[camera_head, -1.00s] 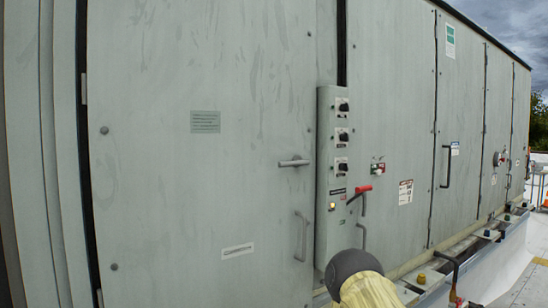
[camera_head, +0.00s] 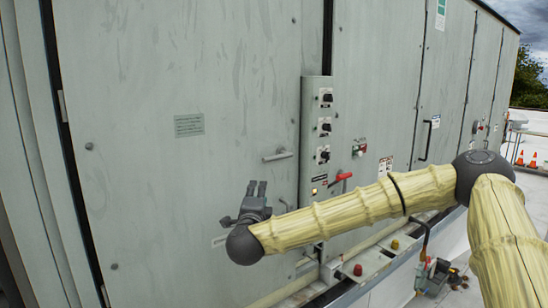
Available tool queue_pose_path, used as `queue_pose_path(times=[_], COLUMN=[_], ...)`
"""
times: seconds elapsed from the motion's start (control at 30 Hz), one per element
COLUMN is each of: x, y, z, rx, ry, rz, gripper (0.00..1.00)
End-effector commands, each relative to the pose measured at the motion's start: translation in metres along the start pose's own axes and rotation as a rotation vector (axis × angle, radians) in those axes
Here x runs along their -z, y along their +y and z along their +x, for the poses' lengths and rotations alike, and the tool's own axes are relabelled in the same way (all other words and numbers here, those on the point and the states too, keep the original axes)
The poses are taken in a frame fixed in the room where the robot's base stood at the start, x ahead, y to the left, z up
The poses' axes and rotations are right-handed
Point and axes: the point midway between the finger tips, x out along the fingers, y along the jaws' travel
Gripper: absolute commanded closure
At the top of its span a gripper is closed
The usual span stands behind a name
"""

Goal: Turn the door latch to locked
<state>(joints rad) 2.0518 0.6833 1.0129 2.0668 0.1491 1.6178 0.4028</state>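The door latch (camera_head: 279,155) is a short grey lever on the right side of the large grey door (camera_head: 215,65). It lies roughly horizontal. My gripper (camera_head: 257,183) is in front of the door, below and slightly left of the latch, with its fingers pointing up. The fingers look close together with nothing seen between them, but they are too small to tell open from shut. The gripper appears apart from the latch.
A narrow control box (camera_head: 315,130) with several black knobs stands right of the latch. A red-handled switch (camera_head: 342,177) sticks out beside it. Pipes and a base rail (camera_head: 330,280) run along the bottom. A toolbox (camera_head: 432,275) lies on the roof at right.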

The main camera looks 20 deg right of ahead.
Motion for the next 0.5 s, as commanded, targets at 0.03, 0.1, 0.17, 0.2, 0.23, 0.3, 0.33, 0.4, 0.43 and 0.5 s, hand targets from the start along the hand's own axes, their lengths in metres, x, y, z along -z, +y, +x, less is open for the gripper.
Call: queue_pose_path(times=[0.03,0.1,0.17,0.2,0.23,0.3,0.33,0.4,0.43,0.5], x=[0.01,0.019,0.024,0.027,0.028,0.029,0.03,0.03,0.031,0.032], y=[-0.025,-0.044,-0.055,-0.059,-0.062,-0.064,-0.064,-0.065,-0.066,-0.067], z=[0.007,0.012,0.015,0.017,0.018,0.022,0.025,0.033,0.037,0.047], rx=[0.018,0.036,0.046,0.051,0.052,0.054,0.053,0.053,0.053,0.053], ry=[0.032,0.064,0.081,0.089,0.092,0.096,0.096,0.097,0.097,0.095], rz=[0.035,0.069,0.088,0.096,0.1,0.103,0.103,0.103,0.102,0.101], gripper=[0.64,0.64,0.64,0.64,0.64,0.64,0.64,0.64,0.64,0.64])
